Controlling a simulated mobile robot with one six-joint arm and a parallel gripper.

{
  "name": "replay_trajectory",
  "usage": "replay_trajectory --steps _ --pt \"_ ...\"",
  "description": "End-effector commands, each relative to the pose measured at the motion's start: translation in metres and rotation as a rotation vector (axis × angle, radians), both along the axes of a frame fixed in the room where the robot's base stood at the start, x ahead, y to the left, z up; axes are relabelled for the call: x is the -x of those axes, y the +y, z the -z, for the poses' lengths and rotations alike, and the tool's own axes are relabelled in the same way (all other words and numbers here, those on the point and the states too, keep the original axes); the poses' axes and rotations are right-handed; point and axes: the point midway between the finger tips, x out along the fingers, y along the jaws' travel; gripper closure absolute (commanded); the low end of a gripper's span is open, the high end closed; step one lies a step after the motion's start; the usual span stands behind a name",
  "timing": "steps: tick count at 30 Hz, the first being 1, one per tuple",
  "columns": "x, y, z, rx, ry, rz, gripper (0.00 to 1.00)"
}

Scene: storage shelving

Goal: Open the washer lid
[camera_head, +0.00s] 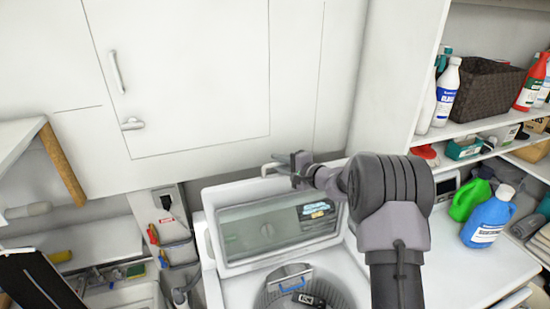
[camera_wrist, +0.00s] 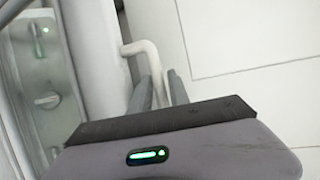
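The white washer (camera_head: 210,270) stands at the bottom centre of the head view. Its lid (camera_head: 236,237), with a clear window and a label, is raised and leans back. The drum (camera_head: 345,300) shows below it. A white bent handle (camera_head: 268,168) is at the lid's top edge; it also shows in the wrist view (camera_wrist: 143,48). My gripper (camera_head: 291,160) is at this handle. In the wrist view its two fingers (camera_wrist: 160,92) stand apart, one on each side of the handle's end. Whether they touch it I cannot tell.
A white cabinet (camera_head: 200,70) is close behind the lid. Shelves on the right hold bottles and a dark basket (camera_head: 478,88). A green bottle (camera_head: 470,198) and a blue bottle (camera_head: 488,220) stand on the counter (camera_head: 455,270) right of the washer.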

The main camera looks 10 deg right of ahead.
Motion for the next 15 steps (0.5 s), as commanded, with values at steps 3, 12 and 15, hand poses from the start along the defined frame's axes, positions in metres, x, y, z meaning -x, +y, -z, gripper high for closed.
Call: replay_trajectory --steps 3,12,15 --pt "-0.0092 0.0072 0.0024 0.002 0.001 -0.001 0.78" --pt "-0.0140 0.0102 0.0043 0.001 0.000 0.000 0.78" --pt "-0.0139 0.0102 0.0041 0.001 0.000 -0.001 0.86"
